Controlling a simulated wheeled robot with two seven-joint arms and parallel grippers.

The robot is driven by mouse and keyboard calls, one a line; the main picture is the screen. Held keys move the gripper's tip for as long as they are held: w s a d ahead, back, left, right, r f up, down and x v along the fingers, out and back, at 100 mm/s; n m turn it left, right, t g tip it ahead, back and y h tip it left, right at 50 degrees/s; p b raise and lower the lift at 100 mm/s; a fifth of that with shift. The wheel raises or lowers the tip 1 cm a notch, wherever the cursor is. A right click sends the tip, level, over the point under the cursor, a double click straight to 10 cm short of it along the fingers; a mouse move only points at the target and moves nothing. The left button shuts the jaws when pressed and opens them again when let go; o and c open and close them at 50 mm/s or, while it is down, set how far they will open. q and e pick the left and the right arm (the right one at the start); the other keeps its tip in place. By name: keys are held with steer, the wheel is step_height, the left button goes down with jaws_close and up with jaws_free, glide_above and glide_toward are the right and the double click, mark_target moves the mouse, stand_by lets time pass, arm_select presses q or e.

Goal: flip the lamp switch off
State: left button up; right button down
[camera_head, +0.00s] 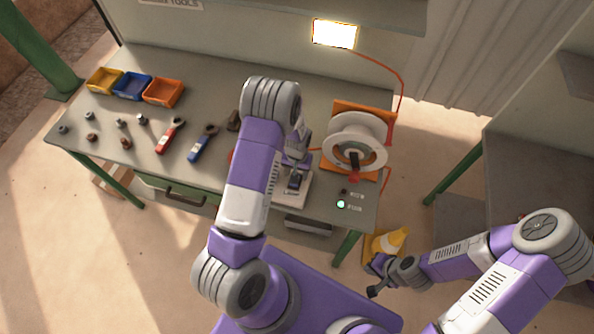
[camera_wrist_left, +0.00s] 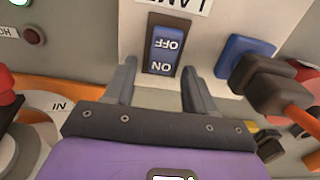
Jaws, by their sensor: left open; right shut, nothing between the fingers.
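The lamp (camera_head: 334,34) on the back wall glows bright. The lamp switch is a blue rocker (camera_wrist_left: 164,48) in a dark frame on a pale plate, marked OFF and ON upside down in the left wrist view, with a LAMP label beyond it. My left gripper (camera_wrist_left: 158,76) is open and empty, its two fingers spread on either side of the switch; contact cannot be told. In the head view the left gripper (camera_head: 297,166) is over the switch plate (camera_head: 291,192), partly hidden by my arm. My right gripper (camera_head: 374,290) is shut and empty, off the bench's front right.
A white reel (camera_head: 340,140) on an orange base stands right of the switch. A small lit button (camera_head: 341,204) is near the bench edge. Red (camera_head: 171,136) and blue (camera_head: 204,143) tools and several bins lie left.

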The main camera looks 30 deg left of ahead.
arm_select(q)
jaws_close()
steer(key=t+b, duration=0.2)
steer(key=b, duration=0.1)
steer(key=shift+s+d+y, duration=0.1)
steer(key=shift+s+y, duration=0.2)
steer(key=shift+s+r+t+b, duration=0.15)
steer(key=shift+r+t+b, duration=0.2)
steer(key=shift+t, duration=0.35)
jaws_free()
steer(key=p+v, duration=0.1)
steer(key=v, duration=0.6)
steer(key=shift+r, duration=0.25)
